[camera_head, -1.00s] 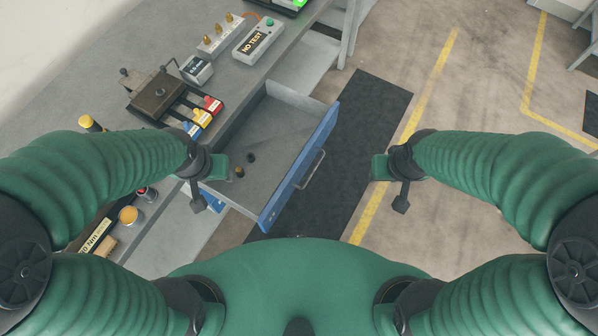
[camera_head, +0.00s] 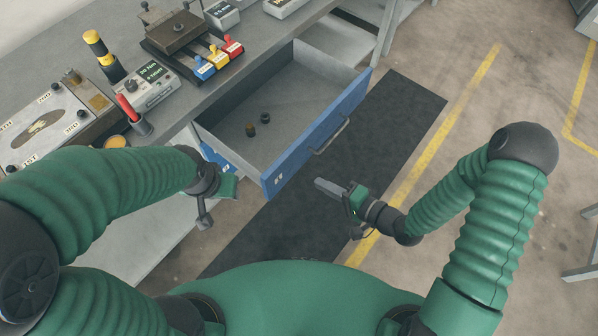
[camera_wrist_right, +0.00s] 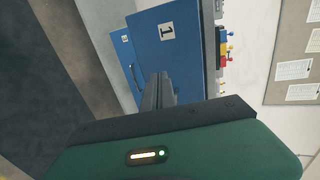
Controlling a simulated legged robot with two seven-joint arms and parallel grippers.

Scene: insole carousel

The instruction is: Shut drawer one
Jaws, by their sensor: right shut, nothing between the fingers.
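Drawer one (camera_head: 284,170) has a blue front and is pulled open from the grey bench. Two small dark round parts (camera_head: 251,129) lie inside it, and a grey bar handle (camera_head: 331,136) is on its front. In the right wrist view the blue front (camera_wrist_right: 176,50) bears the label "1". My right gripper (camera_head: 320,184) is shut and empty. It points at the drawer front from the outside, apart from it in the head view. My left gripper (camera_head: 204,222) hangs left of the drawer's near corner; its jaws are too small to judge.
The grey bench (camera_head: 265,70) carries a block with blue, yellow and red tagged levers (camera_head: 218,60), a small display box (camera_head: 150,88) and a red-handled tool (camera_head: 128,108). Another blue front (camera_head: 218,160) sits beside the open drawer. A dark mat (camera_head: 400,120) covers the floor in front.

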